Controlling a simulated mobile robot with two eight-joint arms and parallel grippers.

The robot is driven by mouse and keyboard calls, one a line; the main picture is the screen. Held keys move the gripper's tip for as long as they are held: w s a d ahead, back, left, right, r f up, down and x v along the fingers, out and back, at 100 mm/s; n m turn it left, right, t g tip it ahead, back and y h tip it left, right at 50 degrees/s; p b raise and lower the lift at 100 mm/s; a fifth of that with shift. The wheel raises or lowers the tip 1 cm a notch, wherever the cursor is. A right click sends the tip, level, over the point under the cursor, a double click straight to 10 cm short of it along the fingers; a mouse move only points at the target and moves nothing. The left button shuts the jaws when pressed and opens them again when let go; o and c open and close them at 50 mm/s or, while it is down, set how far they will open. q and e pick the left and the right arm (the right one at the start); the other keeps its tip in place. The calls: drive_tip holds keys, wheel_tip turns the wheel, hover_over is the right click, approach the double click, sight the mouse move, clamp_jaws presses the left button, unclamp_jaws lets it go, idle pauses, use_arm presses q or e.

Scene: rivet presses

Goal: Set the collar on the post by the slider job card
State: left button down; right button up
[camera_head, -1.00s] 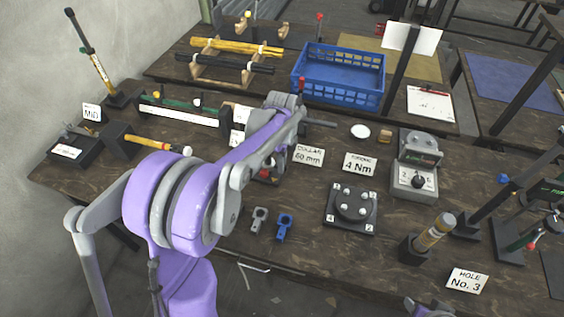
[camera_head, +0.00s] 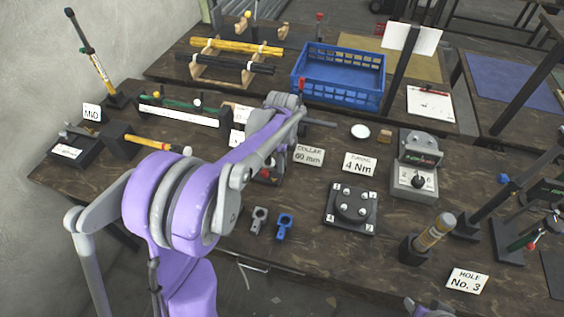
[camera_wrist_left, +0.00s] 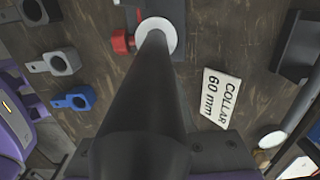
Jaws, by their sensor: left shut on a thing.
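The slider job card (camera_head: 309,155), reading "COLLAR 60 mm", lies on the bench right of my left wrist; it also shows in the left wrist view (camera_wrist_left: 219,97). A dark upright post (camera_wrist_left: 150,85) runs through the middle of the left wrist view to a pale round disc (camera_wrist_left: 157,34) with a red knob (camera_wrist_left: 122,41) beside it. My left gripper (camera_wrist_left: 150,158) is shut on a dark round piece at the post's near end. Whether this piece is the collar or the post itself I cannot tell. In the head view my arm hides the fingertips and most of the post.
A grey clamp (camera_head: 258,220) and a blue clamp (camera_head: 284,227) lie near the bench's front edge. The "4 Nm" card (camera_head: 359,164), a black plate with knobs (camera_head: 350,210) and a grey gauge box (camera_head: 414,182) stand to the right. A blue crate (camera_head: 339,78) is behind.

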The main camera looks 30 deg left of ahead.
use_arm(q)
drive_tip(key=shift+r, duration=0.15)
idle(0.3)
wheel_tip(320, 180, up, 3)
drive_tip(key=shift+p, duration=0.65)
drive_tip(key=c, duration=0.8)
unclamp_jaws()
wheel_tip(320, 180, up, 11)
drive_tip(key=shift+f, duration=0.2)
